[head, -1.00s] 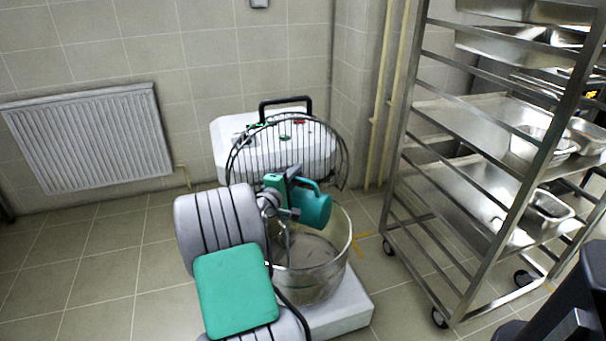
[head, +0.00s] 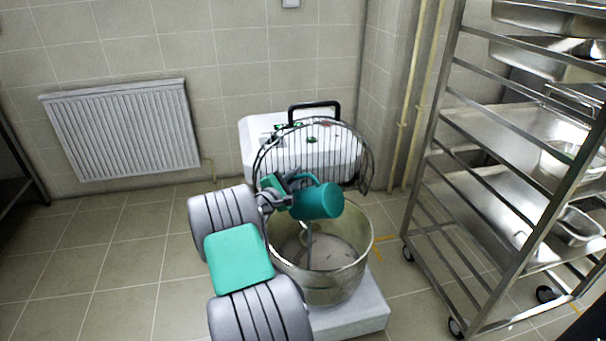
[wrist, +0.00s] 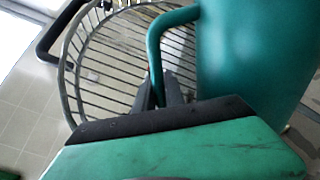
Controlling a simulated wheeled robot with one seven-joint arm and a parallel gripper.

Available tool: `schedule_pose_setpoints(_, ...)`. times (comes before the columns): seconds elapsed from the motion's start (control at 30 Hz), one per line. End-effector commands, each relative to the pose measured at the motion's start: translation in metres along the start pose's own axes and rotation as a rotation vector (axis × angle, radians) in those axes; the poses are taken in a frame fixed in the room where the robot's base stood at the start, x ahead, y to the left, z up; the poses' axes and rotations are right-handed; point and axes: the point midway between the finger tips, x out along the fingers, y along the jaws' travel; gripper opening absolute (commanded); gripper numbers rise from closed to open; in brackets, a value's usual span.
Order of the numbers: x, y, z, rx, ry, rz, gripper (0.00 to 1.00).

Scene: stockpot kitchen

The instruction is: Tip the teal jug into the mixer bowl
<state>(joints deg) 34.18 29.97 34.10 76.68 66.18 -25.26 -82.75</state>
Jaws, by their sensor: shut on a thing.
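The teal jug (head: 318,202) is held above the mixer bowl (head: 352,262) in the head view, lying tilted onto its side toward the right. My gripper (head: 287,193) is shut on its handle. In the wrist view the jug (wrist: 255,60) fills the right side, and my gripper (wrist: 168,92) has its fingers at the teal handle. The metal bowl is open at the top and sits on the white mixer base. I see a greyish surface low inside the bowl. The jug's mouth and any stream from it cannot be made out.
The raised wire guard (head: 365,160) stands right behind the jug, in front of the white mixer body (head: 262,135). A steel rack (head: 480,190) with pans stands to the right. A radiator (head: 125,130) is on the wall. The floor at left is clear.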

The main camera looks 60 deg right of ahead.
Motion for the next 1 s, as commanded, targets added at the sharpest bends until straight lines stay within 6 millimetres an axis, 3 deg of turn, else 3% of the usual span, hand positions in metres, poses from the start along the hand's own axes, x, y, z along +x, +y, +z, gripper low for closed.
schedule_pose_setpoints(0.6, 0.000, 0.001, -0.051, -0.301, -0.008, 0.004, 0.00)
schedule_pose_setpoints(1.0, 0.000, 0.001, -0.057, -0.343, -0.009, 0.003, 0.00)
